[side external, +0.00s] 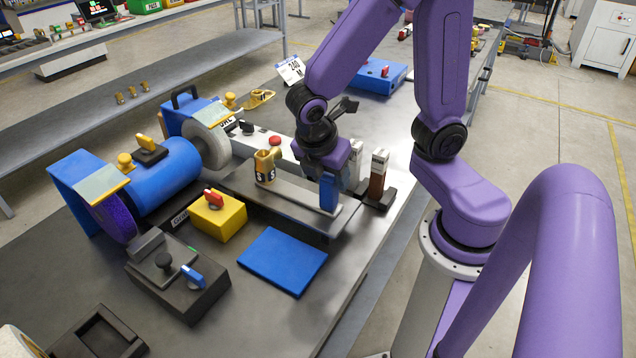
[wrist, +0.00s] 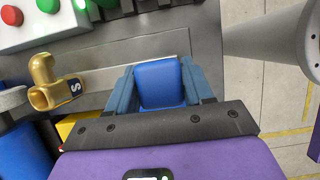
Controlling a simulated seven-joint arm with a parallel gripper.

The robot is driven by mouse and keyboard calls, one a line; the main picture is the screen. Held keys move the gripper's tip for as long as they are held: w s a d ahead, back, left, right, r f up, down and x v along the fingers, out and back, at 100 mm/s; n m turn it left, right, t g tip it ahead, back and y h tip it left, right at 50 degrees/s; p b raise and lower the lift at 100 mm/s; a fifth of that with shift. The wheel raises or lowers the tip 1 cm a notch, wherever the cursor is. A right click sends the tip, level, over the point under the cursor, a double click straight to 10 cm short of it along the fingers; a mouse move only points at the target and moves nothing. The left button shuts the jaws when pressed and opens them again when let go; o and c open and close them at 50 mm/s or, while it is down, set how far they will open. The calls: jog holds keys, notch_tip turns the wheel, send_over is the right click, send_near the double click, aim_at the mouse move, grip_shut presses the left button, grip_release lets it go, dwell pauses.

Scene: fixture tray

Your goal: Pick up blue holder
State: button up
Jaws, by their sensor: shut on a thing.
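The blue holder (side external: 328,192) stands upright near the right end of the grey fixture tray (side external: 280,200) in the side external view. In the wrist view the blue holder (wrist: 160,82) sits between the two fingers of my gripper (wrist: 163,88), which is shut on it. In the side external view my gripper (side external: 326,172) is directly above the holder and hides its upper part. The holder's lower end is at the tray; I cannot tell whether it still touches.
A brass fitting (side external: 265,167) stands on the tray left of my gripper. Tall holders (side external: 377,175) stand close on the right. A flat blue plate (side external: 283,260) and a yellow box (side external: 218,216) lie in front. The bench grinder (side external: 165,175) is at left.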

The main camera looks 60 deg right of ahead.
jog(key=shift+r, duration=0.1)
notch_tip(320, 180, up, 10)
jog(key=shift+f, duration=0.1)
jog(key=shift+c, duration=0.5)
jog(key=o, duration=0.7)
jog(key=shift+c, duration=0.2)
grip_shut()
jog(key=shift+f, duration=4.9)
jog(key=shift+f, duration=0.1)
